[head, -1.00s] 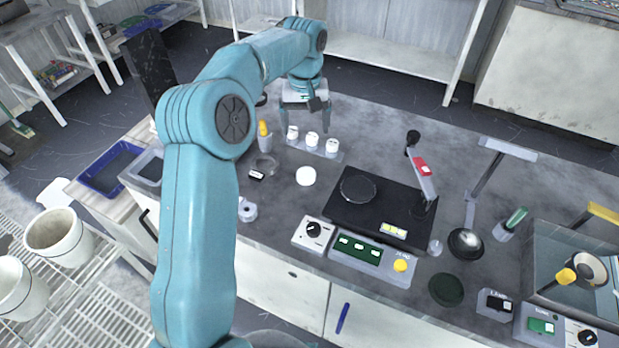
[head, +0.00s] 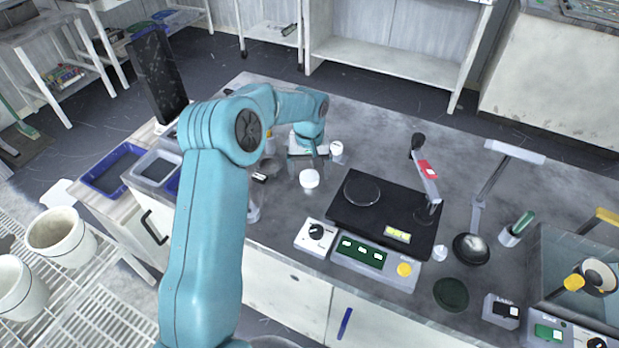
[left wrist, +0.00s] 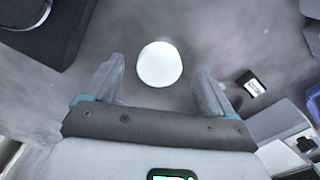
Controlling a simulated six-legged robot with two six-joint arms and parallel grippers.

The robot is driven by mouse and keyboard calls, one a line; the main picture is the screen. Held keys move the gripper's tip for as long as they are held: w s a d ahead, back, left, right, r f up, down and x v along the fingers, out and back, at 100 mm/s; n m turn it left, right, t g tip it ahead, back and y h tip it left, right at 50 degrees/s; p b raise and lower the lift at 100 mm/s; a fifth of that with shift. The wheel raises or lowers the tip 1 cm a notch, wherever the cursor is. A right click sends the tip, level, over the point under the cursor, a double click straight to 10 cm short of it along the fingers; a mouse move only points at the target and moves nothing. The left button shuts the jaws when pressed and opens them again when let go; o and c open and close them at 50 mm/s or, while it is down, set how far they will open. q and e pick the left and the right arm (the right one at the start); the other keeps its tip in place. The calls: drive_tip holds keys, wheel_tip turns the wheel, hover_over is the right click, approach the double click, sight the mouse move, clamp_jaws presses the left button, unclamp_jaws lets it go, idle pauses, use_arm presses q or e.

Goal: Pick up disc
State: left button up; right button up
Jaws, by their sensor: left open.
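A round white disc (head: 309,179) lies on the grey bench, left of the black polishing machine. It also shows in the left wrist view (left wrist: 160,64), near the top middle. My left gripper (head: 305,163) is just behind the disc in the head view, pointing down. In the left wrist view its two fingers stand apart, one on each side of the disc, with gaps between. It is open and holds nothing. I cannot tell how high the fingertips are above the bench. My right gripper is not in view.
The black polishing machine (head: 398,226) with its round platen (head: 362,188) stands right of the disc. A white-lidded jar (head: 336,149) stands behind my gripper. A small black item with a white label (head: 260,177) lies to the left. A dark green pad (head: 451,294) lies farther right.

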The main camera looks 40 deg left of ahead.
use_arm(q)
drive_tip(key=shift+w+f, duration=0.1)
drive_tip(key=shift+f, duration=0.7)
drive_tip(key=shift+r, duration=0.1)
drive_tip(key=c, duration=1.2)
